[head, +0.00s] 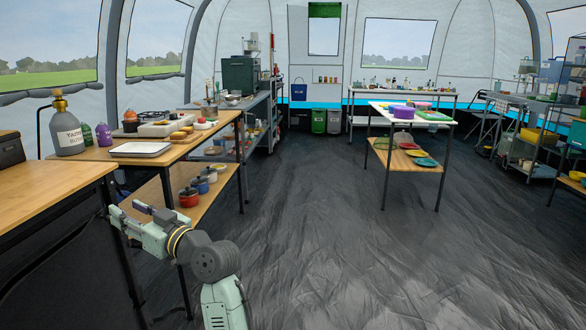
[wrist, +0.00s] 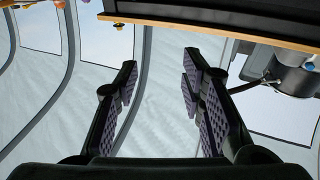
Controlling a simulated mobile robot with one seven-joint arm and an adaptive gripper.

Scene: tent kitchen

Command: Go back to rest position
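My arm is bent and reaches up and left from the lower middle of the head view. The exact gap between the gripper and the table edge cannot be told.
A wooden table (head: 45,187) stands at the left. Behind it, another table (head: 182,148) bears a gas bottle (head: 68,132) and a tray (head: 140,149); pots (head: 188,197) are on its lower shelf. A white-topped table (head: 436,120) stands at centre right. The dark floor (head: 320,240) between is clear.

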